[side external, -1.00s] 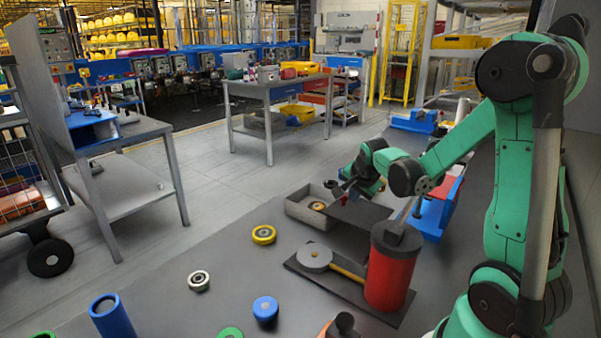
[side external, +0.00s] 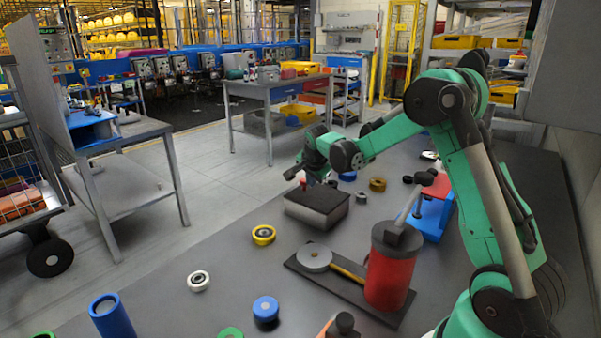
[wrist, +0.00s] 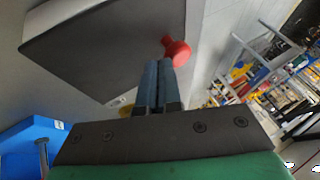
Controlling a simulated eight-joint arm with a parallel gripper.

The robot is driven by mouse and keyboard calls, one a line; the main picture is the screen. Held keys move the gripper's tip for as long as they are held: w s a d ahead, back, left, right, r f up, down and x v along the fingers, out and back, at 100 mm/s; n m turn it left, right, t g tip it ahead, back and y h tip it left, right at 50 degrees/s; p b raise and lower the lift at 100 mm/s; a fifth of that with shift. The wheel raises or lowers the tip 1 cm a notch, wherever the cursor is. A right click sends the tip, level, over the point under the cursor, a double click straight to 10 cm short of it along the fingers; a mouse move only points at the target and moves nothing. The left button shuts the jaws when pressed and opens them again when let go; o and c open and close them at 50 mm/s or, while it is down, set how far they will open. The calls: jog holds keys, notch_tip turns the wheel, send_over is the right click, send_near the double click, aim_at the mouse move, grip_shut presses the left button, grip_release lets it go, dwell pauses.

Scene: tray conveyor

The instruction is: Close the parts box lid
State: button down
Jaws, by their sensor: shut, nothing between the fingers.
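The parts box (side external: 312,219) is a grey box on the dark table, left of the blue-and-red tool. Its dark lid (side external: 322,197) lies across the box top and covers the inside. In the wrist view the lid (wrist: 105,45) fills the upper left, with a pale box side (wrist: 62,18) along its edge. A red knob (side external: 303,184) sits at the lid's left edge. It also shows in the wrist view (wrist: 177,52). My gripper (wrist: 157,68) is shut and empty, with its fingertips close beside the knob; whether they touch cannot be told.
A red cylinder (side external: 388,272) on a black base stands in front of the box. The blue-and-red tool (side external: 432,212) stands to its right. A yellow ring (side external: 264,235) lies to the left. Several small rings lie behind the box.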

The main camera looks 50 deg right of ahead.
jog(key=shift+w, duration=0.4)
jog(key=shift+a+r, duration=0.1)
jog(key=shift+s+a+r, duration=0.1)
jog(key=shift+a+r, duration=0.05)
jog(key=shift+r, duration=0.1)
jog(key=v, duration=0.9)
jog(key=s+a+n+t+y, duration=0.1)
jog(key=s+a+n+y, duration=0.1)
jog(key=s+a+n, duration=0.4)
jog(key=s+a+f+n+t+y, duration=0.1)
jog(key=s+a+n+y, duration=0.2)
jog(key=a+n, duration=0.9)
jog(key=s, duration=0.3)
jog(key=shift+s+a+f+n+t, duration=0.25)
jog(key=shift+a+f+n+t, duration=0.05)
jog(key=shift+f+n, duration=0.1)
